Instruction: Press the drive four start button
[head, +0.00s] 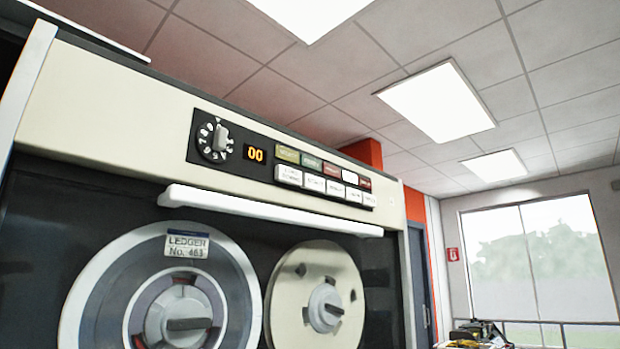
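A tape drive (90,95) fills the left of the head view, seen from below at a tilt. Its dark control panel (262,147) carries a rotary dial (215,139), an orange display (255,155) reading 00, and a row of white push buttons (314,183) under a row of coloured indicators (311,162). One indicator is lit white. The button labels are too small to read surely, so I cannot tell which is start. Neither of my grippers is in view.
A white bar (260,211) runs below the panel. A reel labelled "LEDGER No. 463" (187,245) and a cream reel (315,295) sit beneath it. A cluttered surface (478,335) stands at the lower right before a large window (540,260).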

